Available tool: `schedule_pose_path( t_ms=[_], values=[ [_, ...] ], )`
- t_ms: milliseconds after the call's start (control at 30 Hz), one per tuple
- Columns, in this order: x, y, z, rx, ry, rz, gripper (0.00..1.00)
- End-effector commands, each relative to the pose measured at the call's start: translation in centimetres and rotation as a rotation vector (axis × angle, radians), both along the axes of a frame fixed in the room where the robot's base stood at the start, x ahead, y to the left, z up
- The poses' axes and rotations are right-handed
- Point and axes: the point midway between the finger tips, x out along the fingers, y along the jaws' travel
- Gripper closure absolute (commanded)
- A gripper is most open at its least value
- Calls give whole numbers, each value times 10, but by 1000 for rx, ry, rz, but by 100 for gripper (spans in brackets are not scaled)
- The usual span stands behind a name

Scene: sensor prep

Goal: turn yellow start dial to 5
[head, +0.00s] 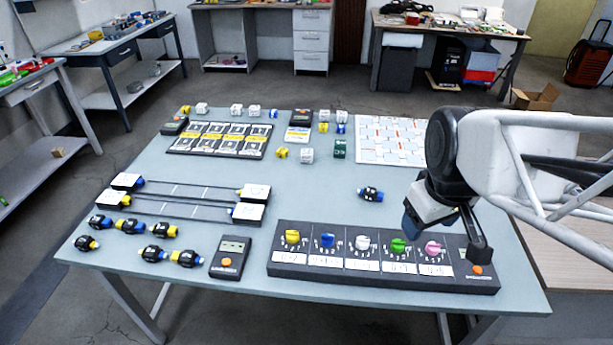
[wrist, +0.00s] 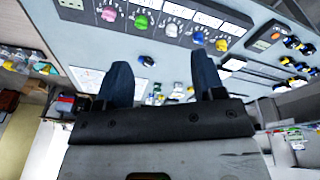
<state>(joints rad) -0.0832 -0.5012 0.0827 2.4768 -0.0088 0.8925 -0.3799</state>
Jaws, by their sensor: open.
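The yellow dial (head: 292,237) is the leftmost of several coloured dials on a long black panel (head: 350,284) near the table's front edge. Blue (head: 327,241), white (head: 362,243), green (head: 398,246) and pink (head: 432,248) dials follow to its right. The yellow dial also shows in the wrist view (wrist: 222,45), at the far end of the row. Its exact setting is too small to read. My gripper (wrist: 160,80) is open and empty, its two dark fingers spread apart. In the head view it hangs above the panel's right end, well away from the yellow dial.
A black handheld box with an orange button (head: 230,257) lies left of the panel. Several dark cylinders with yellow or blue ends (head: 130,226) lie farther left. Two rail tracks (head: 180,198), a card tray (head: 220,138) and a white grid sheet (head: 388,140) lie behind. Table space behind the panel is mostly clear.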

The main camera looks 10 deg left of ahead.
Motion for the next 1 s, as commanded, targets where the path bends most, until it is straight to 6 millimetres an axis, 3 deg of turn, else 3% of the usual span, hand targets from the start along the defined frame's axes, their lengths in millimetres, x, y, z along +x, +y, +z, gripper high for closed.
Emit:
schedule_pose_path(
  t_ms=[500,1000],
  values=[
    [80,71,-42,-104,53,753,37],
    [137,159,-106,-177,85,1487,37]
  ],
)
